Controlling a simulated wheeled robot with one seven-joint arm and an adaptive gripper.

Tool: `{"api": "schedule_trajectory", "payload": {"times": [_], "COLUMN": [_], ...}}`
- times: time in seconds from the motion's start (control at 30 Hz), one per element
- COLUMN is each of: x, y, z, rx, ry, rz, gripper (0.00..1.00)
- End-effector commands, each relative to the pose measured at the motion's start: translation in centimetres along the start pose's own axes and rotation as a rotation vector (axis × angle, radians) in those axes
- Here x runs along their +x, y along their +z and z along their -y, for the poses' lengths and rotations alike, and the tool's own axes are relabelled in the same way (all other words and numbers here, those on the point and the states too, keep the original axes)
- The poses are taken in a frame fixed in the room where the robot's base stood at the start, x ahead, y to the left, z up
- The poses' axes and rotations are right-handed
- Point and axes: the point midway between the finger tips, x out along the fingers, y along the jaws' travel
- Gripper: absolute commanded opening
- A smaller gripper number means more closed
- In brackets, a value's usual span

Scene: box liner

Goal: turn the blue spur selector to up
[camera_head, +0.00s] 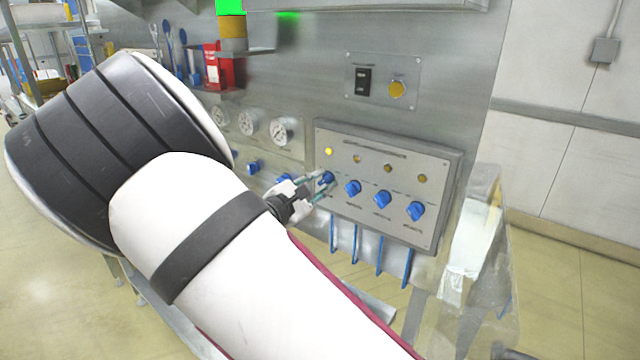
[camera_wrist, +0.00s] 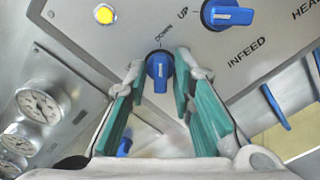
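The spur selector appears to be the leftmost blue knob (camera_head: 326,178) in the panel's row, under the lit yellow lamp; its own name label is not visible. In the wrist view the blue knob (camera_wrist: 159,70) has a white line on its handle, which lies roughly along the direction of the word DOWN beside it. No UP mark for this knob is visible. My gripper (camera_head: 318,186) is at the knob. In the wrist view its teal-padded fingers (camera_wrist: 160,72) stand open on either side of the knob, with small gaps visible; contact is unclear.
A neighbouring blue knob (camera_wrist: 226,14), labelled INFEED, sits close to the right finger. More blue knobs (camera_head: 383,198) continue right along the grey panel (camera_head: 440,170). Round gauges (camera_head: 280,132) are at left.

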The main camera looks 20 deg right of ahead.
Motion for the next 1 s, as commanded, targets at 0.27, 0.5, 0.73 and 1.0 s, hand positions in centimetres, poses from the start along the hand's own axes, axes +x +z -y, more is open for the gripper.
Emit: {"api": "schedule_trajectory", "payload": {"times": [0.27, 0.5, 0.73, 1.0], "x": [-0.03, -0.07, -0.07, -0.06], "y": [0.09, 0.2, 0.21, 0.16], "z": [0.14, 0.19, 0.22, 0.25], "rx": [-0.051, -0.201, -0.414, -0.67], "ry": [-0.003, -0.004, -0.004, -0.004], "rz": [0.0, -0.001, -0.001, -0.001], "gripper": [0.0, 0.0, 0.0, 0.0]}}
